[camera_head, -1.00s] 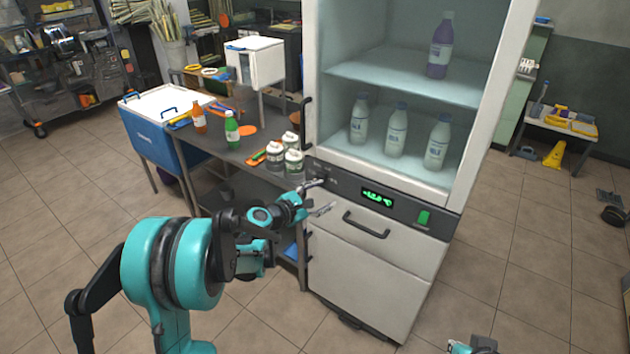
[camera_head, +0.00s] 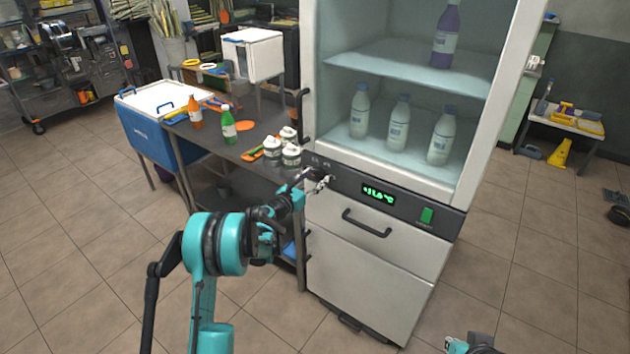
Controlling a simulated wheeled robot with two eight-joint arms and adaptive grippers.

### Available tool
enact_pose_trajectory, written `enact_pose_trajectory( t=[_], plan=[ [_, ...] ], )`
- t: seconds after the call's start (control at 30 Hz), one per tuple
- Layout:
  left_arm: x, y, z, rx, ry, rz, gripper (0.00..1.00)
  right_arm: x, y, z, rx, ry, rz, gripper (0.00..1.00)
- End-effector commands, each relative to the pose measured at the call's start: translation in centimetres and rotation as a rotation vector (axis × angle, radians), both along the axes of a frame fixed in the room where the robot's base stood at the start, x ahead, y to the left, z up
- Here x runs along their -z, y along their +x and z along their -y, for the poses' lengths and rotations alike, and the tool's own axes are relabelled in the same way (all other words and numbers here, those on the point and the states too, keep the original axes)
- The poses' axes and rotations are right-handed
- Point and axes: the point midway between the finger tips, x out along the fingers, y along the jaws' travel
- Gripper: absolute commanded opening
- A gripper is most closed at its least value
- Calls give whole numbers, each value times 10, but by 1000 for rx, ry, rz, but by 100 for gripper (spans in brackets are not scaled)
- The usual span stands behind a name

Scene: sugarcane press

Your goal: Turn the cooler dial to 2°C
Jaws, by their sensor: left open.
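The white cooler (camera_head: 375,250) stands at centre, with a dark control panel (camera_head: 405,205) below its glass compartment. The panel carries a lit green display (camera_head: 378,194), whose digits are too small to read surely, and a green switch (camera_head: 427,215). My left gripper (camera_head: 318,180) is open at the panel's left end. The dial is hidden behind or between its fingers, and I cannot tell whether they touch it. Part of my right arm's end (camera_head: 470,344) shows at the bottom edge; its fingers cannot be made out.
Milk bottles (camera_head: 397,124) and a purple bottle (camera_head: 445,36) stand inside the cooler. A metal table (camera_head: 215,150) with white jars (camera_head: 291,155) and bottles adjoins it on the left, beside a blue ice chest (camera_head: 150,135). The floor in front is clear.

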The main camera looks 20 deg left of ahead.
Motion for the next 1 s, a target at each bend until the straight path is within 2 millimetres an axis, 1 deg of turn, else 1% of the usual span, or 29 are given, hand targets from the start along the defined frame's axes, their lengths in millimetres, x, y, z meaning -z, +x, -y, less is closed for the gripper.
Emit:
enact_pose_trajectory(
  t=[0.1, 0.3, 0.33, 0.37, 0.4, 0.47, 0.5, 0.77, 1.0],
  plan=[
    [0, 4, 2, 0, 1, 0, 55, 1, 0, 0, 0, 0, 0, 0],
    [-1, 4, 2, 0, 1, 0, 55, 1, 0, 0, 0, 0, 0, 0],
    [-1, 4, 2, 0, 1, 0, 50, 1, 0, 0, 0, 0, 0, 0],
    [-1, 4, 2, 0, 1, 0, 42, 1, 0, 0, 0, 0, 0, 0],
    [-1, 4, 2, 0, 1, 0, 32, 1, 0, 0, 0, 0, 0, 0],
    [-1, 4, 2, 0, 1, 0, 16, 1, 0, 0, 0, 0, 0, 0],
    [-1, 4, 2, 0, 1, 0, 5, 1, 0, 0, 0, 0, 0, 0],
    [-1, 4, 2, 1, 10, 4, 5, 1, 0, 0, 0, 0, 0, 0],
    [0, 4, 2, 1, 88, 32, 5, 3, 0, 0, 0, 0, 0, 0]
  ],
)
